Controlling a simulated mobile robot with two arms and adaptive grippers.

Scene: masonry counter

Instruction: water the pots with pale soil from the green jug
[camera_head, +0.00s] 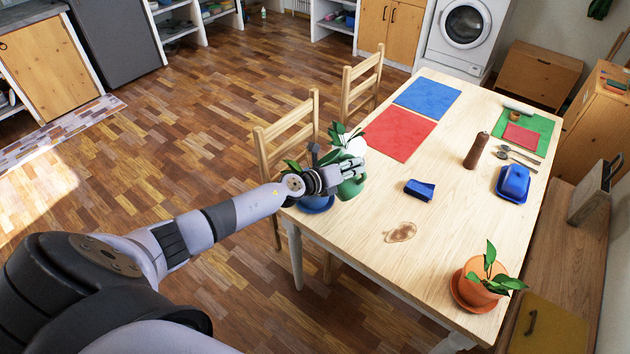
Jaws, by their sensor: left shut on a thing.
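My left gripper (350,174) reaches in from the left over the table's near left corner. It is shut on the green jug (352,187), which shows just past and below the fingers. A leafy plant in a blue pot on a blue saucer (318,206) stands at that corner, largely hidden by my gripper and wrist. A terracotta pot (478,287) with a green plant stands on a terracotta saucer at the table's near right. The soil colour in the pots cannot be made out. My right gripper is out of view.
The wooden table (400,260) holds a blue block (419,189), brown mill (476,151), blue butter dish (513,183), red mat (398,134), blue mat (427,97) and green mat (540,125). Two chairs (290,125) stand along its left side.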

